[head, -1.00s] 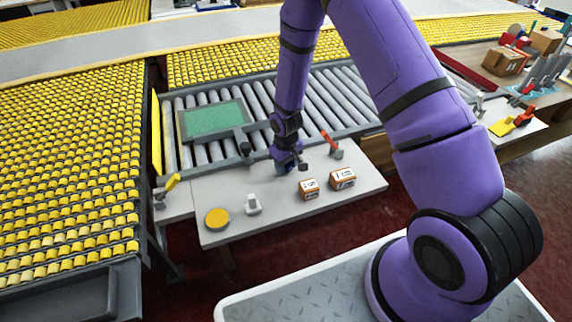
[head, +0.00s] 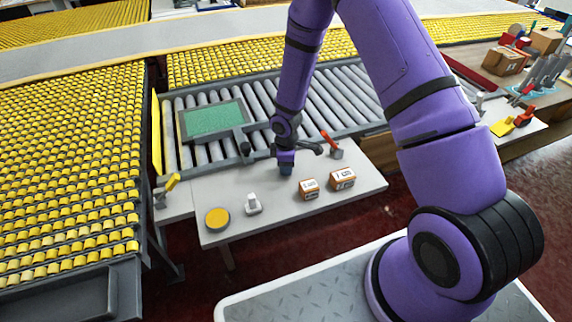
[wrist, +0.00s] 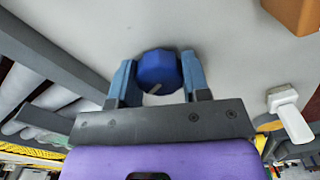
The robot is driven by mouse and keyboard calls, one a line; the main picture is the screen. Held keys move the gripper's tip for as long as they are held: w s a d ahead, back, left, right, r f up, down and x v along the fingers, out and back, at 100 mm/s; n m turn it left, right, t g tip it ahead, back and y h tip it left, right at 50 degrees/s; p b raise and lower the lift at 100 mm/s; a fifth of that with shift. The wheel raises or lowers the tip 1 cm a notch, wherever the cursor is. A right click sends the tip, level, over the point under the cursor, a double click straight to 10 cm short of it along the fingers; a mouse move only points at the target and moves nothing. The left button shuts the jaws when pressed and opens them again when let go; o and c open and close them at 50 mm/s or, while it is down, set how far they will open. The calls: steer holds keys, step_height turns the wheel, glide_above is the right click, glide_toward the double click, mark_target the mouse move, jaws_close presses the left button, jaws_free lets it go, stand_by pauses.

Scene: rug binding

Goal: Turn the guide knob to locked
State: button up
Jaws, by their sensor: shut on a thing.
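The guide knob (wrist: 157,68) is a blue, faceted knob with a pale pointer mark, standing on the light grey worktable (head: 240,228). In the wrist view my gripper (wrist: 158,75) has its two blue-grey fingers on either side of the knob, shut on it. The pale mark points down and to the left in that view. In the head view my gripper (head: 286,168) reaches down to the table, and the knob is mostly hidden by it. I see no label for the locked position.
Two small orange-brown boxes (head: 309,188) (head: 342,179) stand right of my gripper. A white switch-like part (head: 253,204) and a yellow round button (head: 217,219) are at the front left. A red-handled lever (head: 331,145) stands behind on the right. A roller conveyor (head: 330,95) carries a green panel (head: 213,118).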

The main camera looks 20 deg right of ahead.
steer(key=shift+n, duration=0.6)
steer(key=o, duration=0.9)
steer(key=shift+o, duration=0.2)
step_height(320, 180, up, 11)
stand_by(0.4)
